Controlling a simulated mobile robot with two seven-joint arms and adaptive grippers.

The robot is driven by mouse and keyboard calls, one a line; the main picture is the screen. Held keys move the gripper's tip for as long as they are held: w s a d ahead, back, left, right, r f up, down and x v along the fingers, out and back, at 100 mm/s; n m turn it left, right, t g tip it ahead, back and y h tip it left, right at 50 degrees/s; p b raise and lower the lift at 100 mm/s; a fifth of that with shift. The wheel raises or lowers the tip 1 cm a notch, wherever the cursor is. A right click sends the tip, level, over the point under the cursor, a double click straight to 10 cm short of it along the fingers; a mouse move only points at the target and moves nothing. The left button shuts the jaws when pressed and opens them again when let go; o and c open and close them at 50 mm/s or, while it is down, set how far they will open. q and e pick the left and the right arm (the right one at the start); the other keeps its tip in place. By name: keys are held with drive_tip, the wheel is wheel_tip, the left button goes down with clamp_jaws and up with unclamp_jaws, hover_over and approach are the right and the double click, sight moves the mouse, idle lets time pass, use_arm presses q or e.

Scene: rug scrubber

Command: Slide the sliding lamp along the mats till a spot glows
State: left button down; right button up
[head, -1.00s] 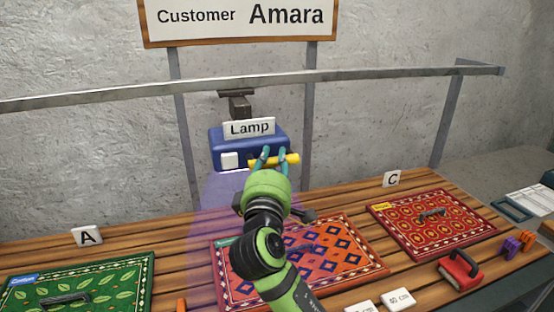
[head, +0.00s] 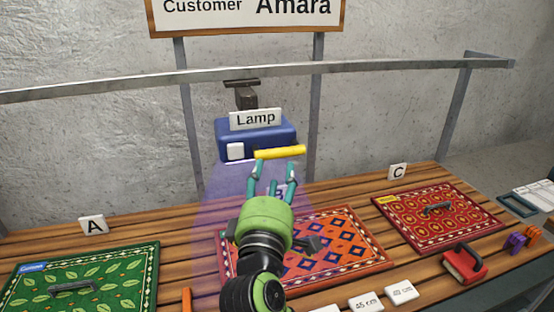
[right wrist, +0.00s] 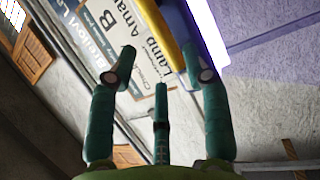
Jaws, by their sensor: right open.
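The sliding lamp (head: 264,136) is a blue box with a "Lamp" plate, hanging from the rail (head: 390,69). Its yellow handle (head: 280,153) also shows in the right wrist view (right wrist: 157,28). A violet beam falls from it onto the table and the left part of the orange patterned mat (head: 345,240). The green leaf mat (head: 125,280) lies left by sign A, the red mat (head: 465,215) right by sign C. No glowing spot shows on the visible parts. My right gripper (head: 274,171) is open and empty, just short of the handle. My arm hides part of the middle mat.
A red brush-like tool (head: 463,265) lies at the front right near orange and purple pieces (head: 523,240). White distance cards (head: 366,302) lie at the front edge. Posts carry the rail and the customer sign (head: 250,12). The rail is clear on both sides of the lamp.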

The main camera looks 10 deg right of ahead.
drive_tip(key=v, duration=0.3)
drive_tip(key=shift+s+a, duration=0.1)
drive_tip(key=shift+s, duration=0.25)
